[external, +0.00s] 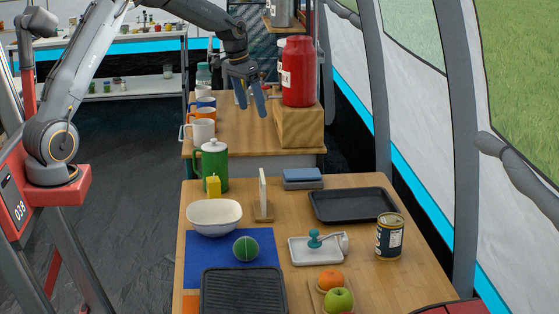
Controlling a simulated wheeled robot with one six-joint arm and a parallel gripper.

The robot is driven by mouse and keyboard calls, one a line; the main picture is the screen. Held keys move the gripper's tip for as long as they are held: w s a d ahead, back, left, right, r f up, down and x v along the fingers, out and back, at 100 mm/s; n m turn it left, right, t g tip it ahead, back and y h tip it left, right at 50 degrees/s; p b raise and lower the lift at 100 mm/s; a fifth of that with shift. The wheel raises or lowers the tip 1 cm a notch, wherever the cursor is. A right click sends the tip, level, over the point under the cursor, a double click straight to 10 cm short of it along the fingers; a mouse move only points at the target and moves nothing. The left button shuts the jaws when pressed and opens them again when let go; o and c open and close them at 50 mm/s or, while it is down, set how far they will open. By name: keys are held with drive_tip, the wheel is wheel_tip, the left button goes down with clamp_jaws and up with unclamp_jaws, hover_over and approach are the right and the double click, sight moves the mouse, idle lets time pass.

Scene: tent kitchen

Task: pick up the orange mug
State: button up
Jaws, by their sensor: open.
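The orange mug (205,114) stands on the rear wooden table, in a row between a white mug (201,131) in front and a blue-and-white mug (205,102) behind. The white mug hides part of its lower side. My gripper (260,103) hangs from the arm above the rear table, to the right of the orange mug in the picture, fingers pointing down. It is open and nothing shows between its fingers. Its exact height above the table is hard to tell.
A red canister (298,74) on a wooden block (298,127) stands just right of my gripper. A green pot (214,165) stands on the front table with a white bowl (214,229), a dark tray (353,205) and a can (390,237). Bare wood lies right of the mugs.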

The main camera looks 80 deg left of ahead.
drive_tip(key=s+a+f+n+y, duration=0.1)
drive_tip(key=s+a, duration=0.5)
drive_tip(key=a, duration=0.5)
drive_tip(key=s+a+f+n+b, duration=0.1)
drive_tip(key=s+a, duration=0.5)
drive_tip(key=a, duration=0.6)
drive_tip(key=s+a+f+n+y, duration=0.1)
drive_tip(key=s+a, duration=0.5)
drive_tip(key=a, duration=0.5)
drive_tip(key=shift+t, duration=0.5)
drive_tip(key=shift+s+d+f+p+x, duration=0.2)
drive_tip(key=shift+s+p+x, duration=0.1)
drive_tip(key=shift+x, duration=1.9)
drive_tip(key=shift+s+d+f+p+x, duration=0.1)
drive_tip(key=shift+s+d+p+x, duration=0.2)
drive_tip(key=shift+x, duration=1.9)
drive_tip(key=shift+s+d+f+p+x, duration=0.15)
drive_tip(key=shift+p+x, duration=0.2)
drive_tip(key=shift+x, duration=1.9)
drive_tip(key=shift+r, duration=0.1)
drive_tip(key=c, duration=1.2)
